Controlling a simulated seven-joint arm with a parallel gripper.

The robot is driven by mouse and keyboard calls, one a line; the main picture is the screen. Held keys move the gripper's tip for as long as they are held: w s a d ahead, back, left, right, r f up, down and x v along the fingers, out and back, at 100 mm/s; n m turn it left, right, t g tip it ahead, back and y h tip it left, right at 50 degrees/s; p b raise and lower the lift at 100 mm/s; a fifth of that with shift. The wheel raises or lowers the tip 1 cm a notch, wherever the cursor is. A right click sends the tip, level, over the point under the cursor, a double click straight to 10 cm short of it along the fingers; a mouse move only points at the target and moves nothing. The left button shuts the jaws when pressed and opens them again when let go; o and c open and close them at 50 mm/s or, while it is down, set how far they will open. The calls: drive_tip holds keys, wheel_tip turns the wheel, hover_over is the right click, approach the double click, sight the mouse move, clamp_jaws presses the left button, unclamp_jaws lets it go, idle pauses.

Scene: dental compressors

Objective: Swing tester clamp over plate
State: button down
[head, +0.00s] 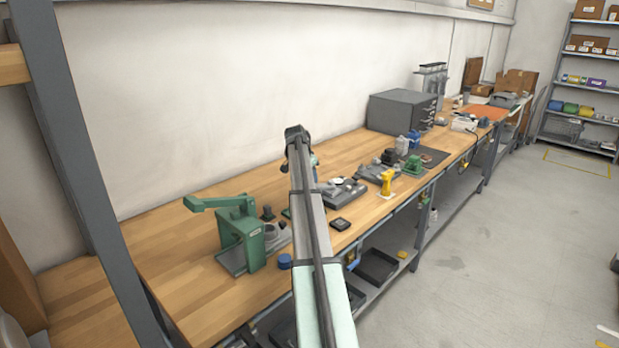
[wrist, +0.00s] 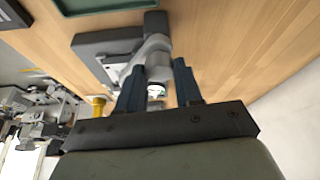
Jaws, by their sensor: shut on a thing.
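The tester shows in the wrist view as a dark grey base plate (wrist: 92,42) with a light grey clamp (wrist: 155,50) at its right side. My gripper (wrist: 158,70) has its two dark blue fingers on either side of the clamp's light grey end and is shut on it. The clamp still lies at the right edge of the base, partly hidden by the fingers. In the head view my arm runs up the middle of the picture and hides most of the gripper, so the grip cannot be seen there.
A green press (head: 242,238) stands on the wooden bench (head: 170,262) to the left of my arm. Grey fixtures (head: 343,190), a yellow tool (head: 386,183) and a grey drawer cabinet (head: 400,111) stand to the right. Bare wood lies behind the press, by the wall.

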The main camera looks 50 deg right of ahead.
drive_tip(key=shift+w+m+g, duration=0.1)
drive_tip(key=shift+m+g, duration=0.2)
drive_tip(key=shift+m, duration=0.3)
drive_tip(key=c, duration=0.8)
unclamp_jaws()
drive_tip(key=shift+o, duration=0.2)
drive_tip(key=shift+r, duration=0.1)
drive_tip(key=v, duration=1.3)
drive_tip(key=shift+r, duration=0.3)
drive_tip(key=shift+a, duration=0.1)
